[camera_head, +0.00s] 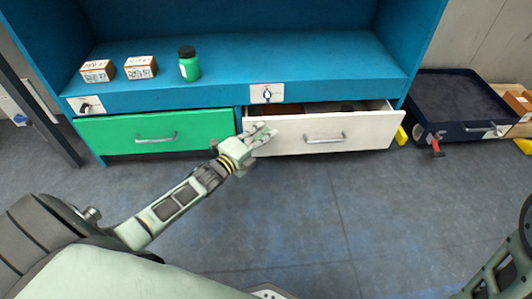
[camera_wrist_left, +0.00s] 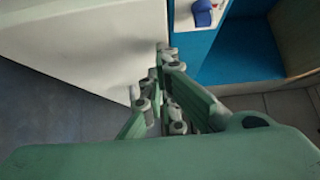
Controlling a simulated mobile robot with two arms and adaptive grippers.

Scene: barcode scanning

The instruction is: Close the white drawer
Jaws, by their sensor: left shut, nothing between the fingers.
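The white drawer (camera_head: 370,131) is pulled partway out of the blue cabinet, on the right side under the shelf. Its inside shows, with a brown item in it. Its front carries a metal handle (camera_head: 325,139). My left gripper (camera_head: 268,134) is shut and empty at the left end of the drawer front. In the left wrist view, the gripper's fingertips (camera_wrist_left: 160,70) are beside the edge of the white drawer front (camera_wrist_left: 85,45). I cannot tell whether they touch it. My right gripper is out of view.
The green drawer (camera_head: 185,128) to the left looks shut. Two small boxes (camera_head: 97,71) (camera_head: 141,67) and a green bottle (camera_head: 189,66) stand on the blue shelf (camera_head: 290,62). A dark open bin (camera_head: 416,118) stands at right. The floor in front is clear.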

